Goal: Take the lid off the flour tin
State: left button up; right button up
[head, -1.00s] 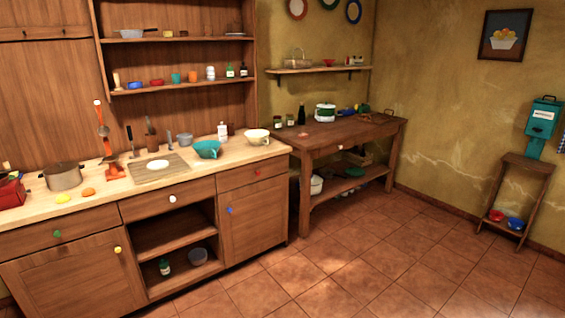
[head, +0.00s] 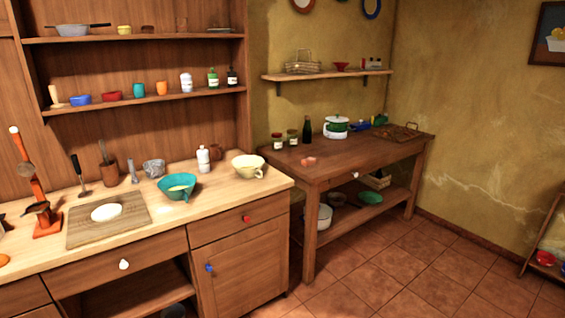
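I cannot tell for sure which thing is the flour tin. A white bottle-like container (head: 203,158) stands upright on the light counter. A white jar (head: 186,82) with a small label stands on the lower wall shelf. Neither of my grippers is in view.
The light counter (head: 262,189) holds a teal bowl (head: 175,188), a cream cup (head: 248,166), a board (head: 78,226) with a white round item, and an orange device (head: 46,221). The dark table (head: 345,160) has bare room in front. Tiled floor (head: 375,270) is free at right.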

aim_at(202, 151)
jog(key=i+u, duration=0.1)
jog(key=i, duration=0.7)
jog(key=i+l, duration=0.15)
jog(key=i, duration=0.65)
jog(key=j+u, duration=0.05)
